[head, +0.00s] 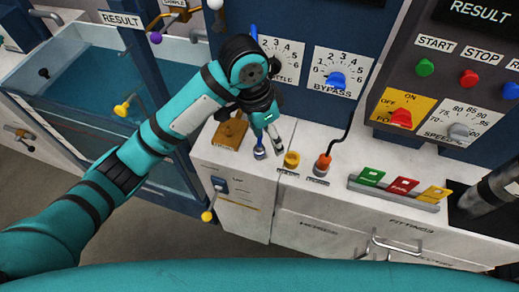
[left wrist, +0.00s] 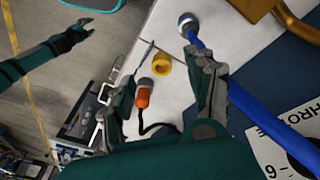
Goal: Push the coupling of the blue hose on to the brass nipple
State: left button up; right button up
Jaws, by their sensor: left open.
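The blue hose (left wrist: 245,105) runs diagonally through the left wrist view to a silver coupling (left wrist: 187,20) at the white counter. In the head view its blue end (head: 259,153) shows just below and left of my left gripper (head: 269,142). The brass part (head: 229,135) sits on the counter left of that end. It also shows at the top right of the left wrist view (left wrist: 297,22), but I cannot make out its nipple clearly. My left gripper (left wrist: 160,68) is open, with nothing between its fingers. My right gripper (left wrist: 90,26) appears small, with its fingers apart, away from the counter.
A yellow ring-shaped fitting (head: 291,159) and an orange plug (head: 322,165) with a black cable stand right of my left gripper. A rack (head: 395,192) of coloured tags lies farther right. The blue panel (head: 310,40) with dials rises behind. A water tank (head: 85,90) is at left.

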aim_at(259, 148)
pick_arm(q)
jog(key=w+a+r+y, duration=0.2)
jog(key=w+r+y, duration=0.1)
jog(key=r, duration=0.2)
jog(key=shift+m, duration=0.3)
notch_tip(259, 148, down, 11)
jog(key=shift+w+a+f+p, duration=0.1)
jog(key=shift+f+p, duration=0.1)
jog(key=shift+p, duration=0.55)
jog(key=shift+w+f+p, duration=0.2)
jog(key=shift+f+p, duration=0.4)
jog(key=shift+f, duration=2)
grip_shut()
